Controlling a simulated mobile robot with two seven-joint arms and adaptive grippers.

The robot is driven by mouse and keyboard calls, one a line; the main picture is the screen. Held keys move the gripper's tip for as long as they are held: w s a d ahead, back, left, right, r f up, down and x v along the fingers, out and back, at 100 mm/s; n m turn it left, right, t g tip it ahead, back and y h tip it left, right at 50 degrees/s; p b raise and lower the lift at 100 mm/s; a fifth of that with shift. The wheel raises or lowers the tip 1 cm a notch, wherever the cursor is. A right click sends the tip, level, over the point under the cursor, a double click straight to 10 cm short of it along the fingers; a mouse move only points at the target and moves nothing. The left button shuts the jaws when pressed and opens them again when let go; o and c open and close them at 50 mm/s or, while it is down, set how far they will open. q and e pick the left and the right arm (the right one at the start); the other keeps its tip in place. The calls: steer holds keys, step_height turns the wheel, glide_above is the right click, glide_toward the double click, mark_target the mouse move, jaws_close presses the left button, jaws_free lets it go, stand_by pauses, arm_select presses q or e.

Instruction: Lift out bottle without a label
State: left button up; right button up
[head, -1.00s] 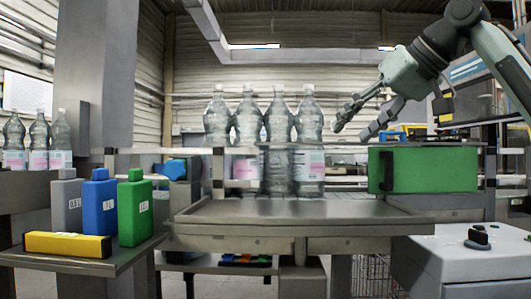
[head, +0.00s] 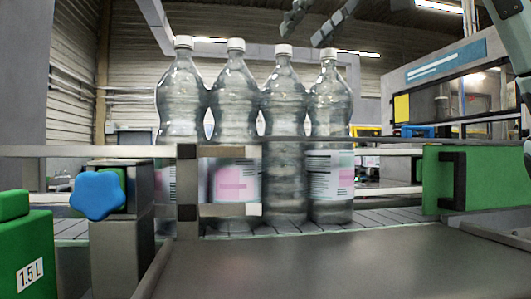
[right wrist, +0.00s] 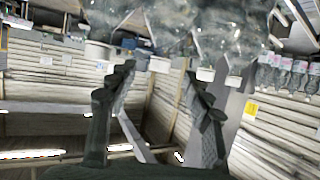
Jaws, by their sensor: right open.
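Several clear bottles with white caps stand upright in a row on the conveyor. The bottle without a label (head: 284,185) is third from the left; its lower body shows bare and clear. Its neighbour on the right (head: 330,175) and the one on its left (head: 232,180) carry white and pink labels. My right gripper (head: 316,24) is open and empty, above the caps at the top of the head view. In the right wrist view its fingers (right wrist: 157,85) are apart, with caps (right wrist: 158,64) and blurred bottle bodies beyond them. My left gripper is not in view.
A blue knob (head: 98,194) on a post and a green 1.5 L container (head: 24,255) stand at left. A green box with a black handle (head: 490,178) is at right. The grey tabletop (head: 330,265) in front is clear.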

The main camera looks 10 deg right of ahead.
mark_target(289, 46)
steer(key=shift+w+a+f, duration=0.2)
steer(key=shift+w+a, duration=0.05)
steer(key=shift+w, duration=0.35)
steer(key=p+x, duration=0.1)
steer(key=x, duration=0.5)
steer(key=shift+a, duration=0.15)
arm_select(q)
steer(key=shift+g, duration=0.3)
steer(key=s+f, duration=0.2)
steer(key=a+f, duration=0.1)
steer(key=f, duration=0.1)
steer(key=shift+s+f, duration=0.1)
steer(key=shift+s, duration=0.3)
arm_select(e)
steer(key=shift+c, duration=0.3)
jaws_close()
steer(key=shift+s+r, duration=0.1)
steer(key=shift+r, duration=0.2)
